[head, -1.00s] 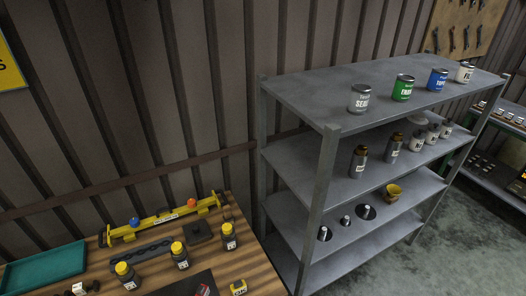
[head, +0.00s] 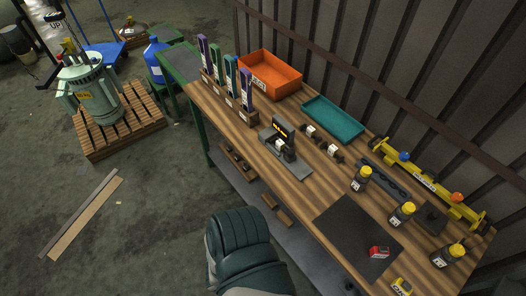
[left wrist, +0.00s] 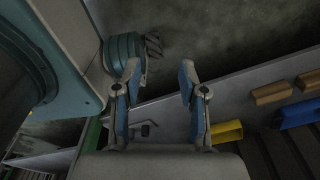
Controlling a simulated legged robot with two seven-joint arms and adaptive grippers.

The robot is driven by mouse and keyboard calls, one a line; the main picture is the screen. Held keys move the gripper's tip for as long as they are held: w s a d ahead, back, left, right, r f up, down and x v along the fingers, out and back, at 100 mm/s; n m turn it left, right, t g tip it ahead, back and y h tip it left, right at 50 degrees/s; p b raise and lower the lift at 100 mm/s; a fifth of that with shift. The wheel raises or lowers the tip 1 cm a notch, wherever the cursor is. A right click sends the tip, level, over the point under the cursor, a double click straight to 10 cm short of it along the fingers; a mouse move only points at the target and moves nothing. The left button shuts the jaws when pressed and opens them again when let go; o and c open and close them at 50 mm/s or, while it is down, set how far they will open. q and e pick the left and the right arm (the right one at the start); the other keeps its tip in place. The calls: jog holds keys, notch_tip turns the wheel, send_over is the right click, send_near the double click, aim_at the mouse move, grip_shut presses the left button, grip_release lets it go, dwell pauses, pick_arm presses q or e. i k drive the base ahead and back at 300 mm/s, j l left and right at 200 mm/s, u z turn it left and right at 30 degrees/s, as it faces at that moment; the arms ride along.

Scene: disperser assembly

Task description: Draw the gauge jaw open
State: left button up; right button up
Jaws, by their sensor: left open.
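The gauge (head: 283,142) stands on the workbench in the head view. My right gripper is in neither current view.
On the workbench (head: 215,101) are an orange bin (head: 270,78), a teal tray (head: 333,119), a rack of upright coloured holders (head: 228,83), yellow-capped bottles (head: 361,179), a black mat (head: 345,235) and a yellow bar tool (head: 430,180). A green motor (head: 92,88) stands on a pallet.

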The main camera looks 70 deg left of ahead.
aim_at(291, 156)
jog(key=u, duration=2)
